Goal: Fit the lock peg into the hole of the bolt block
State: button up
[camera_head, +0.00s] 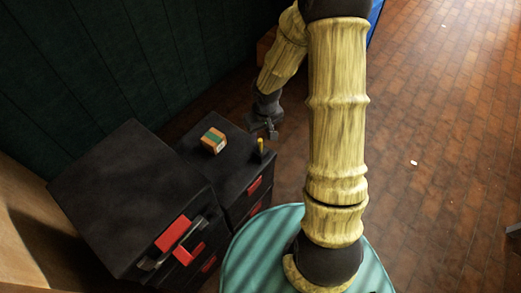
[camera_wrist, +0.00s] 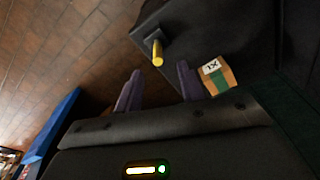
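A yellow peg (camera_head: 260,145) stands near the right edge of the lower black cabinet top. In the wrist view the yellow peg (camera_wrist: 157,53) rises from a small dark square block (camera_wrist: 152,36); I cannot tell whether this is the bolt block. My gripper (camera_head: 267,128) hangs close to the peg, at the cabinet's far right corner. In the wrist view my gripper's fingers (camera_wrist: 159,84) are spread apart with nothing between them, and the peg shows beyond the gap.
An orange-brown box with a green band (camera_head: 213,140) sits on the lower cabinet top (camera_head: 228,165), left of the peg. A taller black cabinet (camera_head: 125,195) with red handles stands to the left. A round teal surface (camera_head: 250,262) lies in front. Brick floor is open at right.

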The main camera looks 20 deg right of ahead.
aim_at(261, 140)
notch_tip(261, 140, down, 3)
jog(key=shift+w+f+b, duration=0.15)
jog(key=shift+f+b, duration=0.05)
jog(key=shift+b, duration=0.3)
jog(key=shift+w+f, duration=0.1)
jog(key=shift+f, duration=0.3)
jog(key=f+b, duration=0.1)
jog(key=f, duration=0.1)
jog(key=w+f+b, duration=0.1)
jog(key=f, duration=0.2)
jog(key=shift+w, duration=0.1)
grip_shut()
